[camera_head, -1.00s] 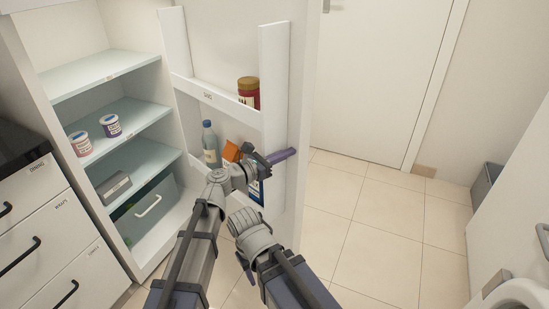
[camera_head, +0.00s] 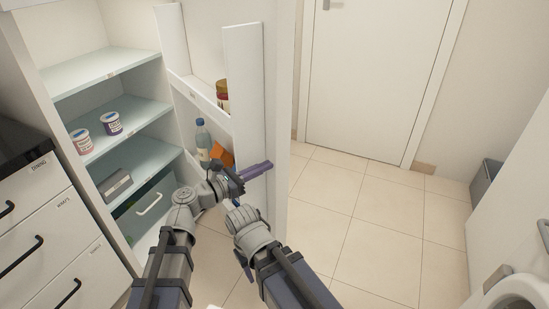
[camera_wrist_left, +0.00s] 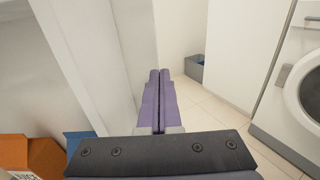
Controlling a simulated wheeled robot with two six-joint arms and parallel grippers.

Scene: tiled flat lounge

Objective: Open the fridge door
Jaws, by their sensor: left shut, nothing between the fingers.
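The fridge door (camera_head: 281,110) stands open at the right of the fridge (camera_head: 143,63), with its inner side and shelves facing me. My left gripper (camera_head: 262,169) is shut and empty. Its purple fingers lie across the inner side of the door near its free edge. I cannot tell whether they touch it. In the left wrist view the shut fingers (camera_wrist_left: 158,95) point past the pale door panel (camera_wrist_left: 85,60) towards the room. My right arm's wrist is below the left gripper in the head view; its fingers are hidden.
A bottle (camera_head: 203,140), an orange carton (camera_head: 222,156) and a partly hidden red jar (camera_head: 221,97) stand in the door. Two tubs (camera_head: 110,123) sit on a fridge shelf. Drawers (camera_head: 38,215) are at left. The tiled floor (camera_head: 375,225) right of the door is clear.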

